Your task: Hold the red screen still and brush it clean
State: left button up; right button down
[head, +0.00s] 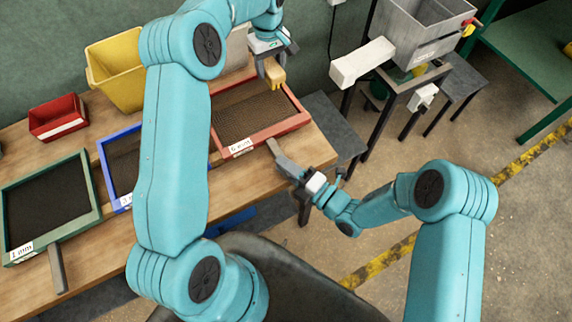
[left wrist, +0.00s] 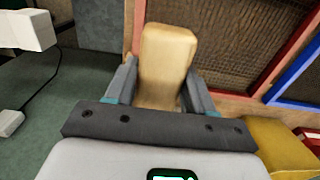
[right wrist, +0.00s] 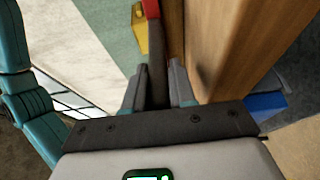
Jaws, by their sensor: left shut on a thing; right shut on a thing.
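The red screen (head: 298,122), a red frame with dark mesh and a label on its front edge, lies on the wooden bench at its right end. Its red rim also shows in the left wrist view (left wrist: 291,56). My right gripper (head: 281,160) is shut on the grey handle (head: 273,147) at the screen's front edge; the handle stands between the fingers in the right wrist view (right wrist: 157,65). My left gripper (head: 268,58) is shut on a pale wooden brush block (head: 274,74), over the screen's far right part. The block (left wrist: 166,55) hides its underside, so bristle contact cannot be told.
A blue screen (head: 104,152) and a green screen (head: 93,211) lie farther left. A yellow bin (head: 117,75) and a red bin (head: 58,118) stand behind them. A grey hopper machine (head: 408,38) stands right of the bench. My left arm hides part of the bench.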

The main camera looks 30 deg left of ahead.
aim_at(273, 111)
dwell(0.3)
pick_arm(q)
jog(key=shift+s+a+f, duration=0.3)
jog(key=shift+s, duration=2.85)
jog(key=shift+s+a+f, duration=0.25)
jog(key=shift+s+f, duration=0.1)
jog(key=shift+s, duration=2.85)
jog(key=shift+s+a+f, duration=0.3)
jog(key=shift+s, duration=2.85)
jog(key=shift+f, duration=0.2)
jog(key=shift+f, duration=0.5)
jog(key=shift+f, duration=0.8)
jog(key=shift+w+d+r, duration=0.1)
jog(key=shift+w+d, duration=0.35)
jog(key=shift+w, duration=0.35)
jog(key=shift+w+d, duration=0.4)
jog(key=shift+w, duration=0.4)
jog(key=shift+w+d+f, duration=0.1)
jog(key=shift+w+d, duration=0.7)
jog(key=shift+w, duration=0.75)
jog(key=shift+w+d+f, duration=0.1)
jog(key=shift+w+d, duration=0.75)
jog(key=shift+w, duration=0.75)
jog(key=shift+w+d, duration=0.8)
jog(key=shift+w, duration=0.75)
